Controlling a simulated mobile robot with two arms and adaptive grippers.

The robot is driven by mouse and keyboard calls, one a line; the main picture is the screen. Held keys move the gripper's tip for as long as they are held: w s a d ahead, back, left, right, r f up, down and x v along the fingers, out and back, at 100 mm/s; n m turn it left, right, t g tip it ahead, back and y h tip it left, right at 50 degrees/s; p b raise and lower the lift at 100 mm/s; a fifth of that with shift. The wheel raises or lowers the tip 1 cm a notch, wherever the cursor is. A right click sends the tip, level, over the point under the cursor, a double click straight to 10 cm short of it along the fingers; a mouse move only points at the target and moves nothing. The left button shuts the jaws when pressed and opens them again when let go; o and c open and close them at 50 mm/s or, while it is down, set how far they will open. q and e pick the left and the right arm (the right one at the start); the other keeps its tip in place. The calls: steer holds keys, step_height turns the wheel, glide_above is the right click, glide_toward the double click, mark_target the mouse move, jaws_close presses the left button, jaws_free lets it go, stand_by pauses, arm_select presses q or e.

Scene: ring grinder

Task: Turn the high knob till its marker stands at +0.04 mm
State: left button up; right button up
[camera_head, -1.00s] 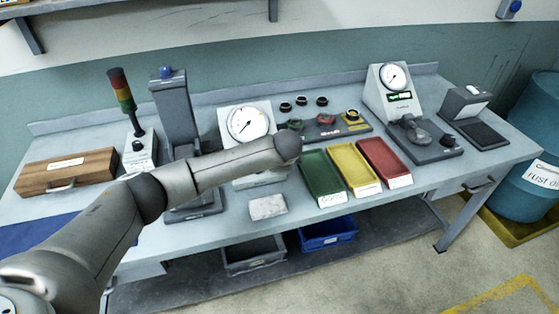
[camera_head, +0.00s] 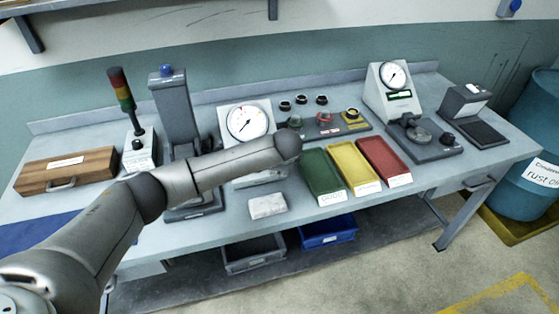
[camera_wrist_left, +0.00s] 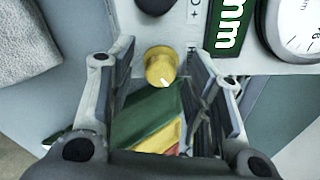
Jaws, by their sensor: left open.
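In the left wrist view, a yellow knob (camera_wrist_left: 160,64) with a short white marker line stands between the fingers of my left gripper (camera_wrist_left: 160,72). The gripper is open, one finger on each side of the knob with gaps. A dark knob (camera_wrist_left: 155,4) is cut off at the top edge. A green display (camera_wrist_left: 232,22) with "mm" and a dial (camera_wrist_left: 298,25) are beside it. In the head view, a white gauge box (camera_head: 245,120) stands behind my arm, which hides its lower front.
Green (camera_head: 322,175), yellow (camera_head: 354,168) and red (camera_head: 384,161) trays stand right of my arm. A grey block (camera_head: 267,206) lies in front. A signal-light unit (camera_head: 139,150) and wooden box (camera_head: 66,172) are at left. A second gauge (camera_head: 394,85) stands at right.

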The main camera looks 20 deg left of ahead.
arm_select(q)
steer(key=v, duration=1.2)
steer(key=shift+f, duration=0.1)
